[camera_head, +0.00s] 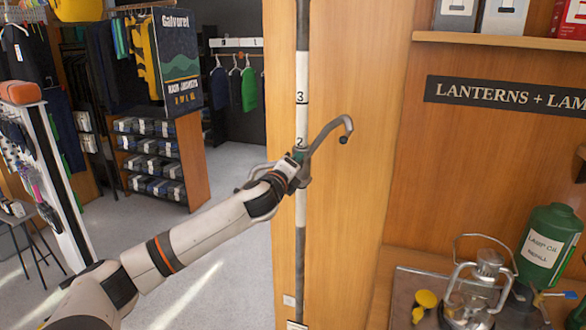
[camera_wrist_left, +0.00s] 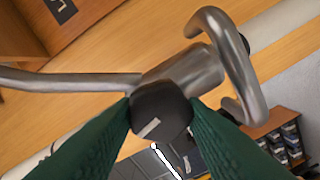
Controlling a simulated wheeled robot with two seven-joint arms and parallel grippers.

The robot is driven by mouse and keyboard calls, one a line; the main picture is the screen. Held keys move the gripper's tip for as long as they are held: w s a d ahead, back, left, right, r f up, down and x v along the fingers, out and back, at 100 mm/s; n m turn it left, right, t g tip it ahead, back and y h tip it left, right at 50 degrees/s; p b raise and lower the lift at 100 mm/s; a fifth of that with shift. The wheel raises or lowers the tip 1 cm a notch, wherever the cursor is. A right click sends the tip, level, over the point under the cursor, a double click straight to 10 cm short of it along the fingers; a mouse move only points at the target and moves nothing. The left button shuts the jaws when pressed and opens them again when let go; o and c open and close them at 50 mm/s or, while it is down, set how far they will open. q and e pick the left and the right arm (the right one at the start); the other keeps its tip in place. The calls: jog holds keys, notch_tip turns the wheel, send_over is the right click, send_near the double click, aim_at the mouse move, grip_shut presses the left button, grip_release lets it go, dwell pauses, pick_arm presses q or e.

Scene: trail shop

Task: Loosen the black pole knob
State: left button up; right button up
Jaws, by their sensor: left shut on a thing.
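A vertical pole (camera_head: 301,75) with white and dark bands and numbers stands before the wooden panel. A curved grey metal hook (camera_head: 332,131) is mounted on it near the mark 2, and also shows with its sleeve in the left wrist view (camera_wrist_left: 185,72). My left gripper (camera_head: 300,168) is at the pole, just below the hook's base. In the left wrist view the black knob (camera_wrist_left: 161,108), with a short pale line on its face, sits between my two green fingers, which are shut on it. The knob cannot be made out in the head view. My right gripper is out of view.
A lantern (camera_head: 484,275), a green lamp oil can (camera_head: 547,245) and a yellow item (camera_head: 424,304) are on the counter at the lower right. A shelf (camera_head: 495,40) is above. A clothing and box rack (camera_head: 160,150) stands at the left behind open floor.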

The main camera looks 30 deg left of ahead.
pick_arm(q)
jog(key=n, duration=0.3)
jog(key=shift+f+b, duration=0.15)
jog(key=shift+b, duration=0.25)
jog(key=shift+n+b, duration=0.3)
jog(key=shift+n, duration=1.5)
jog(key=o, duration=0.9)
jog(key=shift+a, duration=0.1)
jog(key=shift+o, duration=0.3)
jog(key=shift+s, duration=0.15)
jog(key=b+v, duration=0.6)
jog(key=v, duration=0.6)
